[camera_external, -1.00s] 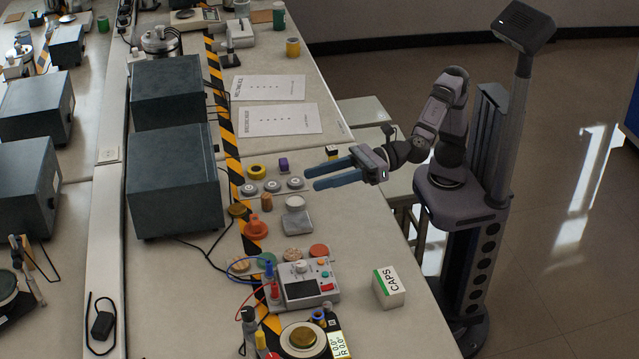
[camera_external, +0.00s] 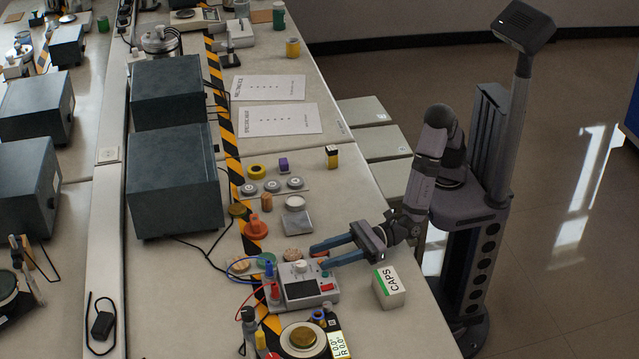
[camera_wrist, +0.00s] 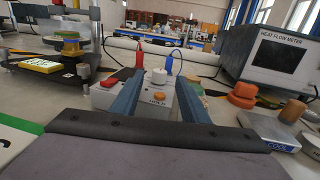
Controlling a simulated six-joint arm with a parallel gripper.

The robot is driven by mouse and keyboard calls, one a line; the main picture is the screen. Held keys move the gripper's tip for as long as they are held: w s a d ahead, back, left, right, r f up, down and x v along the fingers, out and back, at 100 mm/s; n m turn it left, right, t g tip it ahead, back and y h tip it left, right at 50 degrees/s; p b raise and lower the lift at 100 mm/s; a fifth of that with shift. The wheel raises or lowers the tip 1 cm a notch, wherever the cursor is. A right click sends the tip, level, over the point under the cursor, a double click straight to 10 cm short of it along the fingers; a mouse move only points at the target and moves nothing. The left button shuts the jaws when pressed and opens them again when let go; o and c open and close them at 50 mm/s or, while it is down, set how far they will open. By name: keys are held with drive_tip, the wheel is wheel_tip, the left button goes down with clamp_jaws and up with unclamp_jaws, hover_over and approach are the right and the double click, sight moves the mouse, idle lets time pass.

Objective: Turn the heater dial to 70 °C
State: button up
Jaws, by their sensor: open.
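The heater unit (camera_external: 303,286) is a light grey box with a dark display, coloured buttons and red and blue leads on the bench. Its white dial (camera_external: 301,266) sticks up at the back edge. In the wrist view the dial (camera_wrist: 159,76) stands between my fingers in the picture, just beyond their tips. My gripper (camera_external: 318,256) is open and empty, with blue fingers at the heater's upper right. It also shows in the wrist view (camera_wrist: 158,85). I cannot read the dial's setting or any scale.
A round plate device (camera_external: 303,338) is at the front. Large dark boxes (camera_external: 173,180) stand left.

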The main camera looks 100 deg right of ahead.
sight(301, 263)
drive_tip(key=shift+w+a+p, duration=0.15)
drive_tip(key=shift+w+a, duration=0.1)
drive_tip(key=shift+w, duration=0.95)
drive_tip(key=shift+w+a+p, duration=0.2)
drive_tip(key=shift+w, duration=1.05)
drive_tip(key=shift+w+a+p, duration=0.15)
drive_tip(key=shift+w+a, duration=0.1)
drive_tip(key=shift+w, duration=0.95)
clamp_jaws()
